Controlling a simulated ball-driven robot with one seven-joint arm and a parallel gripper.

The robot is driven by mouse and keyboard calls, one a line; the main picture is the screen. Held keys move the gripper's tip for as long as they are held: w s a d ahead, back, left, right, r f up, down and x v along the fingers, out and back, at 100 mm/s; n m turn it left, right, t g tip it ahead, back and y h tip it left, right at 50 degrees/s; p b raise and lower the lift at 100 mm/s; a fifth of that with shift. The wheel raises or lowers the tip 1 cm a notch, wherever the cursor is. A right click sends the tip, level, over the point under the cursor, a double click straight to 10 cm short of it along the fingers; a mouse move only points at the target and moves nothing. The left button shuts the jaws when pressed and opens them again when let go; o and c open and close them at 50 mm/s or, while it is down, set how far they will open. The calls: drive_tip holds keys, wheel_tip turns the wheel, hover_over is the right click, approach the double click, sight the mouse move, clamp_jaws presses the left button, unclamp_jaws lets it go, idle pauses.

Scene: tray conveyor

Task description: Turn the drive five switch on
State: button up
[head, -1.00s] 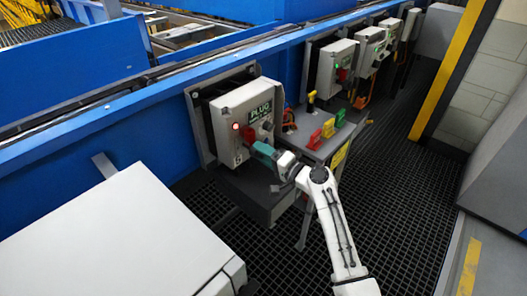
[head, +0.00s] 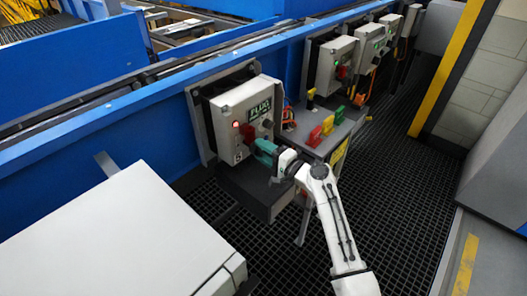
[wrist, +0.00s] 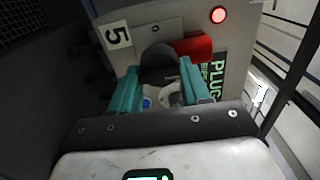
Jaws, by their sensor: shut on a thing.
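The drive five box (head: 229,117) is a pale grey box on the blue conveyor side, with a green PLUG sign. Its "5" label (wrist: 116,35) shows in the wrist view. A red lamp (wrist: 218,15) on it is lit, also seen in the head view (head: 236,126). The drive five switch has a red handle (wrist: 195,47) with a dark rounded part (wrist: 158,62) beside it. My gripper (head: 262,147) is at the box front, its teal fingers (wrist: 158,75) shut on the dark part of the switch. The exact contact is partly hidden.
Similar boxes with green lights (head: 333,62) line the conveyor further back. A grey stand with red, green and yellow handles (head: 328,125) is just right of the box. A white cabinet (head: 120,230) is at front left. The dark grated floor (head: 400,190) is open on the right.

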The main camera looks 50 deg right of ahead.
drive_tip(key=o, duration=1)
drive_tip(key=shift+d, duration=0.25)
drive_tip(key=shift+c, duration=0.2)
drive_tip(key=shift+o, duration=0.4)
drive_tip(key=shift+a, duration=0.1)
drive_tip(key=shift+s, duration=0.15)
drive_tip(key=s+b, duration=0.1)
drive_tip(key=s, duration=0.9)
drive_tip(key=shift+s+d, duration=0.2)
drive_tip(key=shift+s, duration=0.1)
drive_tip(key=shift+a, duration=0.1)
